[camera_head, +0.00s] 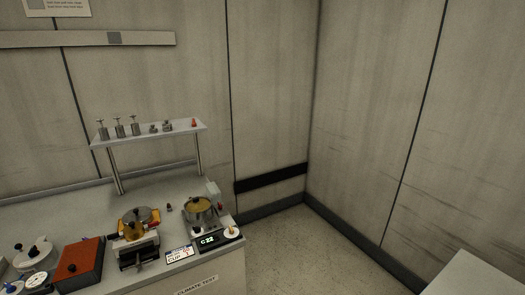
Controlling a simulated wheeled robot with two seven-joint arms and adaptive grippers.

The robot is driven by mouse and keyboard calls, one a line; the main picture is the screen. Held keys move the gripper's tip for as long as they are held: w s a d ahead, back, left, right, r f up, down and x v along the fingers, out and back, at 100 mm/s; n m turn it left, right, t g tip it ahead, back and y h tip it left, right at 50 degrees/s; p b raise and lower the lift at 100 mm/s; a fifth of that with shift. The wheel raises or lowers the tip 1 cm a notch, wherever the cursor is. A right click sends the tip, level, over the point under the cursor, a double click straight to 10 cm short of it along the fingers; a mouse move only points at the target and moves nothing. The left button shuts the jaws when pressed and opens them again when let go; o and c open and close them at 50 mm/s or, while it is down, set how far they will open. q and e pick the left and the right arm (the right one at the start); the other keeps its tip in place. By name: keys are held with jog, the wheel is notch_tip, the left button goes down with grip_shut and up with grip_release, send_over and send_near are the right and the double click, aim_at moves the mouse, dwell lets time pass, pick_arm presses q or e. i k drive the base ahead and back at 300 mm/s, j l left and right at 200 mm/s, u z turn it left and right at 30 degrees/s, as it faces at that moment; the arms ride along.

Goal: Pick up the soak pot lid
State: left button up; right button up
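A round steel pot (200,211) stands on a unit with a lit green display (208,240) at the right end of the bench. Its top looks tan, with a small dark knob-like spot; I cannot tell whether this is a lid. The frame does not show clearly which of these is the soak pot lid. Neither of my grippers is in view.
The bench (160,190) has a raised shelf (150,134) with several small metal parts and a red cone (194,122). A red-brown box (80,264) stands at front left. Open floor (300,245) lies right of the bench. A pale surface (475,275) is at bottom right.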

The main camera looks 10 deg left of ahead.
aim_at(144, 215)
jog(key=u, duration=1.4)
jog(key=i+l+z, duration=0.75)
jog(key=i, duration=0.3)
jog(key=j, duration=0.1)
